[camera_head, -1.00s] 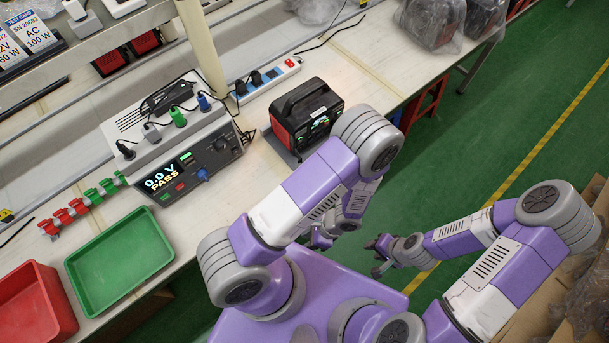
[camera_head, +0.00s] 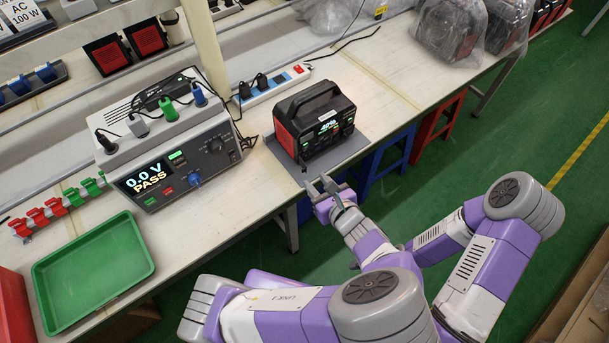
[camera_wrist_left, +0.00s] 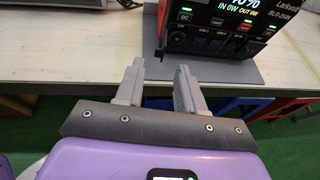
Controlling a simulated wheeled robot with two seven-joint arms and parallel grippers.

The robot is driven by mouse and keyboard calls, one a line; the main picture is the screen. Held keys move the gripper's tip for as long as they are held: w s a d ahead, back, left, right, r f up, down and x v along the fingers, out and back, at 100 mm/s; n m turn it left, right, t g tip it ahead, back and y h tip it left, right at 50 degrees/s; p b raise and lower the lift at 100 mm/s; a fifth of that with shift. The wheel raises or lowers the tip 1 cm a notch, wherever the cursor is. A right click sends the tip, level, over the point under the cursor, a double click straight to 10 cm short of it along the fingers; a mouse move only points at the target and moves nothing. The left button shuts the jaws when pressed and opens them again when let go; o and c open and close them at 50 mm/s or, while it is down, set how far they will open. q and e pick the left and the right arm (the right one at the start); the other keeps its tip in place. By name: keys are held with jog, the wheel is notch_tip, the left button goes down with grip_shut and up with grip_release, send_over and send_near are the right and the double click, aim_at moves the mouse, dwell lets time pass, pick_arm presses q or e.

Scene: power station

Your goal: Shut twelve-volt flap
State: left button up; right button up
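The power station (camera_head: 313,120), black with red sides and a lit display, stands on a grey mat on the bench in the head view. The left wrist view shows its front panel (camera_wrist_left: 222,25) at the top right, with lit DC and output marks and a row of dark ports or flaps below. My left gripper (camera_head: 322,185) is open and empty, just in front of the station, also in the wrist view (camera_wrist_left: 160,85).
The grey mat (camera_head: 352,148) reaches the bench edge. A tester reading 0.0 V PASS (camera_head: 147,178) stands left, with cables and a power strip (camera_head: 275,85) behind. A green tray (camera_head: 95,270) lies front left. Blue and red stools (camera_head: 437,125) stand below the bench.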

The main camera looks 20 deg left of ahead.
aim_at(304, 170)
pick_arm(q)
jog(key=b+x, duration=0.2)
jog(key=x, duration=0.4)
jog(key=shift+s, duration=0.1)
grip_shut()
